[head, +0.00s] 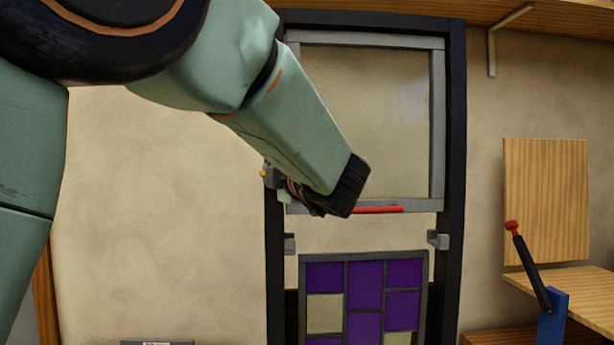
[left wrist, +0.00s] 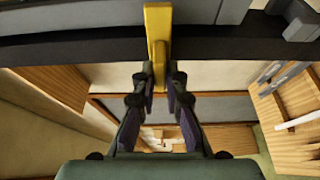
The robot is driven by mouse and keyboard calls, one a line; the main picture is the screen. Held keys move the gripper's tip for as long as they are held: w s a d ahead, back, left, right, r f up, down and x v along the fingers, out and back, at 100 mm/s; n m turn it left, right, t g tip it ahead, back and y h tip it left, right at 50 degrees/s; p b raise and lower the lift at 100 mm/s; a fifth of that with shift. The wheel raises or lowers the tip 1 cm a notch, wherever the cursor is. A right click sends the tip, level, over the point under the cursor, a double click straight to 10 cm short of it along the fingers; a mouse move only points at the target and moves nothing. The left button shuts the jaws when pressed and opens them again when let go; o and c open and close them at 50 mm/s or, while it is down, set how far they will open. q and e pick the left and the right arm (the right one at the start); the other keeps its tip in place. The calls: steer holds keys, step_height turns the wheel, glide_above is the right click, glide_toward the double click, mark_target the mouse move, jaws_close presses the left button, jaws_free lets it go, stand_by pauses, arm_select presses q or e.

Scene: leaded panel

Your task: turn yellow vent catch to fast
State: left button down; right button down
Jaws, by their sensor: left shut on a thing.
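The yellow vent catch (left wrist: 158,28) is in the left wrist view, a flat yellow bar running across the dark frame rail (left wrist: 90,48). My left gripper (left wrist: 160,78) is shut on its near, lower end, with a finger on each side. In the head view only a small yellow bit (head: 263,173) shows at the left post of the dark frame, and my own arm and wrist cover most of that spot. My left gripper (head: 300,196) is partly hidden there. My right gripper is in neither view. I see no readable catch markings.
A grey-edged sash (head: 437,120) with a red bar (head: 378,209) sits in the dark frame (head: 455,120). A purple and cream leaded panel (head: 365,272) stands below it. At right are a red-tipped lever (head: 530,265) and a wooden shelf (head: 570,290).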

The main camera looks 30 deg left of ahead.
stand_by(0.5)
arm_select(q)
steer(key=c, duration=1.4)
jaws_free()
